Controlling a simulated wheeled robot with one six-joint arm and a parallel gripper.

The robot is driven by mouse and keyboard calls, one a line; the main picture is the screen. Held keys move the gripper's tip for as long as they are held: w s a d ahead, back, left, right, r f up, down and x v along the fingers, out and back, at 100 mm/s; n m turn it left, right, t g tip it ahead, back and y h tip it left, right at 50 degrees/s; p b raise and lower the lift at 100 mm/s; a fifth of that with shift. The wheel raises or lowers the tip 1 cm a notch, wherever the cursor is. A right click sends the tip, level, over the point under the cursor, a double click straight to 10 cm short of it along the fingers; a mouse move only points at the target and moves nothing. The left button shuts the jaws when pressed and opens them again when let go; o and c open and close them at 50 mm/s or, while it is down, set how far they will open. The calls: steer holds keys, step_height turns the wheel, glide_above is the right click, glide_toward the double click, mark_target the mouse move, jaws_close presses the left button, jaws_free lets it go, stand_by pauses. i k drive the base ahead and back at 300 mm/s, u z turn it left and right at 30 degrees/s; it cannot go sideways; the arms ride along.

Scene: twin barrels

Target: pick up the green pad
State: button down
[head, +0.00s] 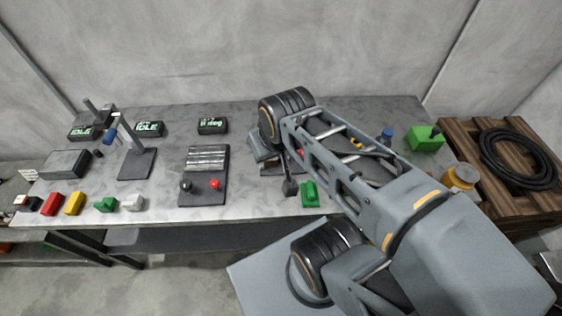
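A small green piece (310,193) lies at the table's front edge, right of centre. Another small green piece (105,205) lies at the front left, between a yellow and a white one. I cannot tell for sure which of these is the green pad. My arm reaches over the table from the lower right. My gripper (270,160) is partly hidden below the wrist, above or near the table, up and left of the nearer green piece. Its fingers are too small and covered to judge, and I see nothing clearly held.
The grey table (250,206) also holds a dark plate with two knobs (203,190), a stand (137,162), display boxes (212,125) and a green box (425,138). A wooden pallet with a coiled black hose (518,158) stands at right. The front strip left of my gripper is fairly clear.

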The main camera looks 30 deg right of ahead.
mark_target(310, 197)
steer(key=z, duration=2.2)
steer(key=k, duration=0.85)
steer(key=u, duration=1.65)
